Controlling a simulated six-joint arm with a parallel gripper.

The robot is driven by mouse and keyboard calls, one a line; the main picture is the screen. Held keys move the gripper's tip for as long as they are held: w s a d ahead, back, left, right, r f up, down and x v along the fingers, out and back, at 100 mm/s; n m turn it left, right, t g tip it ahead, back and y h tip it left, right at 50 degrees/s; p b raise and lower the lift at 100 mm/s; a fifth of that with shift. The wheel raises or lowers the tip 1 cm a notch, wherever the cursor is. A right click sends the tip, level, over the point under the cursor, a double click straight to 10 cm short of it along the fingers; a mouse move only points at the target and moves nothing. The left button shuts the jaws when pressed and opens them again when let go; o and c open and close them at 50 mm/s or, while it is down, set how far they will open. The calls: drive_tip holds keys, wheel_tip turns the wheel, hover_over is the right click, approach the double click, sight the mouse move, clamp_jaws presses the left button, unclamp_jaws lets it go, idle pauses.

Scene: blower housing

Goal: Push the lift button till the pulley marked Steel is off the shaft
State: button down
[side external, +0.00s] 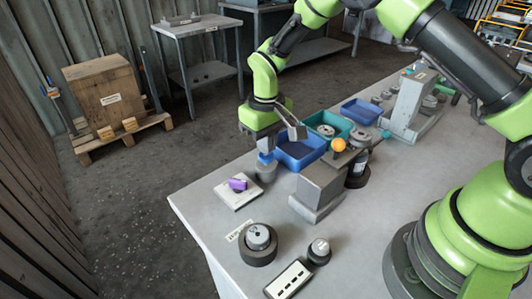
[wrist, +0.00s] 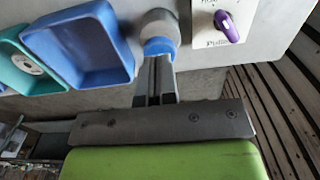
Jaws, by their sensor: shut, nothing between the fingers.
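My gripper (side external: 266,153) points down over the left part of the bench, with its fingers shut and empty. In the wrist view its fingertips (wrist: 158,60) meet a blue band at a grey round piece (wrist: 158,22); I cannot tell if they touch. An orange ball (side external: 338,144) tops a grey block fixture (side external: 318,187), right of my gripper and apart from it. Beside it a grey pulley (side external: 357,160) sits over a black base. Another grey pulley (side external: 258,237) sits on a dark round base in front. No Steel mark is readable, and I cannot tell which part is the lift button.
A white plate (side external: 232,198) with a purple lever (wrist: 228,27) lies close to my gripper. A blue bin (side external: 300,153) and teal bin (side external: 328,122) stand just behind. A small dark pulley (side external: 318,252) and white strip (side external: 288,280) lie at the front.

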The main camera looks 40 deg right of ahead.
drive_tip(key=shift+f, duration=0.15)
drive_tip(key=shift+f, duration=1.1)
drive_tip(key=shift+r, duration=1.25)
drive_tip(key=shift+r, duration=3)
drive_tip(key=shift+r, duration=0.15)
